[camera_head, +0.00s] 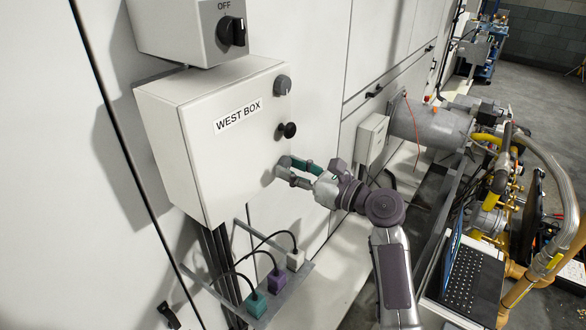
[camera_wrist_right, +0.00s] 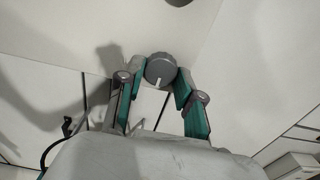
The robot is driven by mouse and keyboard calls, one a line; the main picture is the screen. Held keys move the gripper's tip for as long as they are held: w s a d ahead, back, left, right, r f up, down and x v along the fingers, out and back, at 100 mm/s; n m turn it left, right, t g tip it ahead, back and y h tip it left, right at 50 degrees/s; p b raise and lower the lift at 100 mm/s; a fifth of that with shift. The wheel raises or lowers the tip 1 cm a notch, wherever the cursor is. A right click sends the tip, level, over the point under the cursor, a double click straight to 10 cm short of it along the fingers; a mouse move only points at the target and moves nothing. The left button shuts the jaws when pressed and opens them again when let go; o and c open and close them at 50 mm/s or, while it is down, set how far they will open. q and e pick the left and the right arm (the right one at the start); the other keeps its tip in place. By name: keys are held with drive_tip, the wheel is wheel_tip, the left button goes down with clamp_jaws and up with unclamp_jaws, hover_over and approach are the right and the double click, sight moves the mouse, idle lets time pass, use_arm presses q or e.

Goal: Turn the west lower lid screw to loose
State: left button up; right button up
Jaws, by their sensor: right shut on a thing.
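The west box (camera_head: 225,135) is a pale cabinet on the wall, labelled "WEST BOX" on its lid. The west lower lid screw (camera_wrist_right: 160,68) is a round grey knob with a white mark, near the lid's lower right corner. In the wrist view the mark points down. My right gripper (camera_wrist_right: 161,84) is shut on this screw, with a finger on either side of it. In the head view my right gripper (camera_head: 287,171) reaches the lid from the right and largely hides the screw. My left gripper is in neither view.
A grey upper lid screw (camera_head: 282,85) and a black knob (camera_head: 288,130) sit above on the lid. A switch box marked OFF (camera_head: 200,30) hangs above. Coloured plugs (camera_head: 255,303) with cables stand on a bracket below. A laptop (camera_head: 472,270) and piping are at right.

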drive_tip(key=o, duration=1.1)
drive_tip(key=shift+f, duration=0.1)
drive_tip(key=shift+o, duration=0.2)
drive_tip(key=shift+s+d, duration=0.1)
drive_tip(key=shift+d, duration=0.1)
drive_tip(key=v, duration=1.1)
drive_tip(key=shift+s, duration=0.15)
drive_tip(key=shift+d, duration=0.15)
